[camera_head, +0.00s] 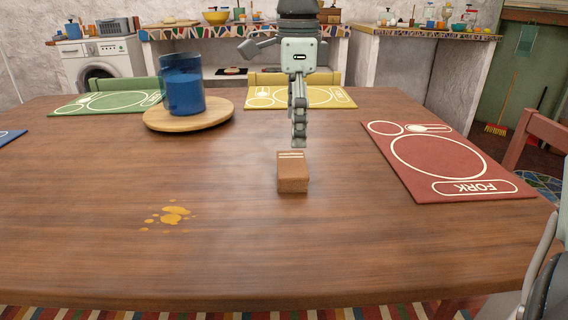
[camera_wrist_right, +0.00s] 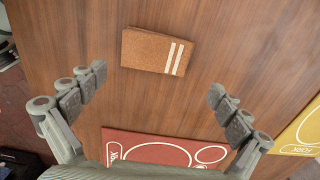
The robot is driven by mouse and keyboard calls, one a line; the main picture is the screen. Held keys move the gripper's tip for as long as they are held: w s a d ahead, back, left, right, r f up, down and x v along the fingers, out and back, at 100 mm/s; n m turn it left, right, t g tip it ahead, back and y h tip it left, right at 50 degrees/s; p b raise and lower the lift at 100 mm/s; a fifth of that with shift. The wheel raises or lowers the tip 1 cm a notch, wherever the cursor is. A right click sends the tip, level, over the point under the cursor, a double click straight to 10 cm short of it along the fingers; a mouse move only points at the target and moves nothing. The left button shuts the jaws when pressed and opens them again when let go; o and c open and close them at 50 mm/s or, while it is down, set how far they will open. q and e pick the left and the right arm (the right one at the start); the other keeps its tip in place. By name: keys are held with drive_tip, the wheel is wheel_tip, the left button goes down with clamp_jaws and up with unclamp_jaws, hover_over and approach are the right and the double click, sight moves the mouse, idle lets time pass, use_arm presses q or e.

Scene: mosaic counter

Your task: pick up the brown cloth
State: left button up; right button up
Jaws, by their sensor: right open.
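The brown cloth (camera_head: 292,180) is folded into a small block with two pale stripes near its far edge. It lies on the wooden table, near the middle. My right gripper (camera_head: 299,132) points down just above and behind the cloth in the head view. In the right wrist view, the right gripper (camera_wrist_right: 158,86) has its fingers wide apart with nothing between them. The cloth (camera_wrist_right: 148,50) lies beyond the fingertips there, above the middle of the picture, apart from both fingers. My left gripper is not in view.
A yellow spill (camera_head: 173,215) lies left of the cloth. A blue pitcher (camera_head: 183,92) stands on a round wooden board (camera_head: 160,122). Red (camera_head: 414,178), yellow (camera_head: 340,97) and green (camera_head: 135,104) placemats lie around the table. The wood around the cloth is clear.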

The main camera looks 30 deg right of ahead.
sight(298, 161)
drive_tip(key=f, duration=0.6)
drive_tip(key=shift+s+d+f, duration=0.1)
drive_tip(key=shift+s+f, duration=0.05)
drive_tip(key=shift+s, duration=0.15)
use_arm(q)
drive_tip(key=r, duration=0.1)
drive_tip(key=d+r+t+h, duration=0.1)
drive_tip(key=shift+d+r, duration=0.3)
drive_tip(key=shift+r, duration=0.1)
use_arm(e)
drive_tip(key=shift+c, duration=0.5)
drive_tip(key=c, duration=0.7)
